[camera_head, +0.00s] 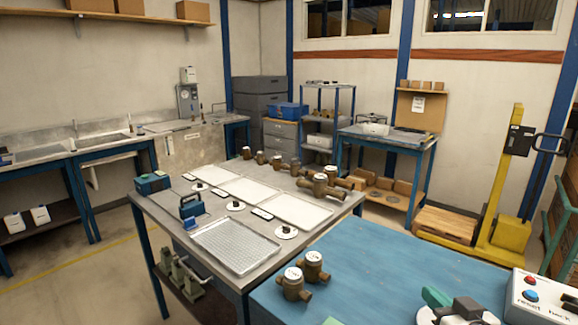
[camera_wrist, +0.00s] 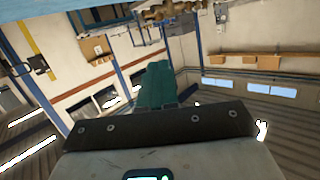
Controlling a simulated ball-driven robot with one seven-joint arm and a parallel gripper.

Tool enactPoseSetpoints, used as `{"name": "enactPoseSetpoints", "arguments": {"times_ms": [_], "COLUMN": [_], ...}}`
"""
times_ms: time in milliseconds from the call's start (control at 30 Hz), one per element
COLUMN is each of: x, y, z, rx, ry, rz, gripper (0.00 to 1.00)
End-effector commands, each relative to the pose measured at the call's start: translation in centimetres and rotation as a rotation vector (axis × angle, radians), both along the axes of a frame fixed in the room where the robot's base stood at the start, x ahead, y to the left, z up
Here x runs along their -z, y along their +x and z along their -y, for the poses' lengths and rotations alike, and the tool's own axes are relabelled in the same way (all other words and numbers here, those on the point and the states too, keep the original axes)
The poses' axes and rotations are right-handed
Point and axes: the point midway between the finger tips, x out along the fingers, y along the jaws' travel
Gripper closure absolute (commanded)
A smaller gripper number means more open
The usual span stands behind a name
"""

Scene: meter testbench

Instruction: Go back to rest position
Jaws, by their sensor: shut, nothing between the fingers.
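My gripper (camera_wrist: 156,85) shows in the wrist view as two teal fingers pressed together beyond a dark metal bracket. It is shut and empty, and nothing touches its tips. The wrist view is strongly tilted, with the room's walls, beams and shelf around the fingers.
A blue-topped bench (camera_head: 365,265) carries two brass meters (camera_head: 293,284) and a control box (camera_head: 541,300) with red and blue buttons. Behind it, a metal table (camera_head: 160,208) holds trays and several brass meters. A yellow lift (camera_head: 512,180) stands right. Floor shows at left.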

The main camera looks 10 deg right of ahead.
Motion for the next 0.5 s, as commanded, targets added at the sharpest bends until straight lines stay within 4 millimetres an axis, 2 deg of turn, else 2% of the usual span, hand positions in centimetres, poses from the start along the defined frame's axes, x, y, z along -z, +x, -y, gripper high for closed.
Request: {"name": "enactPoseSetpoints", "arguments": {"times_ms": [33, 100, 167, 200, 267, 300, 433, 500], "x": [2.9, 6.5, 9.3, 11.0, 13.3, 14.6, 18.0, 20.2], "y": [-1.8, -4.5, -7.1, -8.9, -11.9, -13.9, -21.1, -24.3], "z": [-1.4, -3.1, -4.4, -5.2, -6.3, -7.0, -8.9, -8.4], "rx": [-0.022, -0.047, -0.063, -0.072, -0.081, -0.086, -0.089, -0.071], "ry": [-0.009, -0.017, -0.023, -0.026, -0.03, -0.033, -0.04, -0.03], "rz": [-0.107, -0.256, -0.38, -0.46, -0.578, -0.655, -0.898, -1.014], "gripper": [1.0, 1.0, 1.0, 1.0, 1.0, 1.0, 1.0, 1.0]}}
